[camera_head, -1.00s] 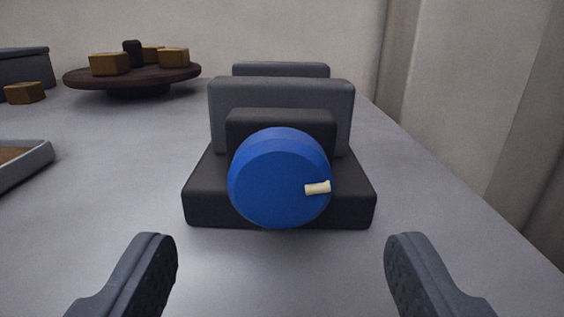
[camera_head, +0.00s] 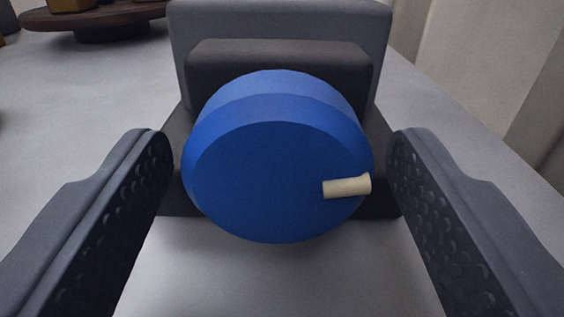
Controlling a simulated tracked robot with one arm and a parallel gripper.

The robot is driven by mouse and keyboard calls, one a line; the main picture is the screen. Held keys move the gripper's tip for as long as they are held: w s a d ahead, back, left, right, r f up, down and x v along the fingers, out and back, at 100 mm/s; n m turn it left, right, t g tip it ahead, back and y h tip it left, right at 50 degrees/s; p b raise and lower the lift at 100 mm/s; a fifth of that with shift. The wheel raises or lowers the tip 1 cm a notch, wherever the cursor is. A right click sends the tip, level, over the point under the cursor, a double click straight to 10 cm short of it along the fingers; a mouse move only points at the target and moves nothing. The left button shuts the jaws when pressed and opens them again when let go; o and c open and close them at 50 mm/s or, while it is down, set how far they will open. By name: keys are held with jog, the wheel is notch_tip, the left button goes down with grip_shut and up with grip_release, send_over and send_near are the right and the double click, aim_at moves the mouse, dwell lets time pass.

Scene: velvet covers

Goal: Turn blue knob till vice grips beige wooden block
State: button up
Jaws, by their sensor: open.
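The blue knob (camera_head: 265,170) faces me at the front of the dark grey vice (camera_head: 280,22). A small cream marker (camera_head: 346,187) on its face points to the right and slightly up. My gripper (camera_head: 276,160) is open, with one finger on each side of the knob. A narrow gap shows between the left finger and the knob, and another at the right finger. The beige wooden block is not visible; the area behind the vice's front jaw is hidden.
A dark round stand (camera_head: 105,20) with a wooden block (camera_head: 70,5) on it is at the upper left. The grey tabletop (camera_head: 85,95) is clear left of the vice. A pale wall (camera_head: 480,60) rises beyond the table's right edge.

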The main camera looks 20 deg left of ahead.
jog(key=c, duration=1)
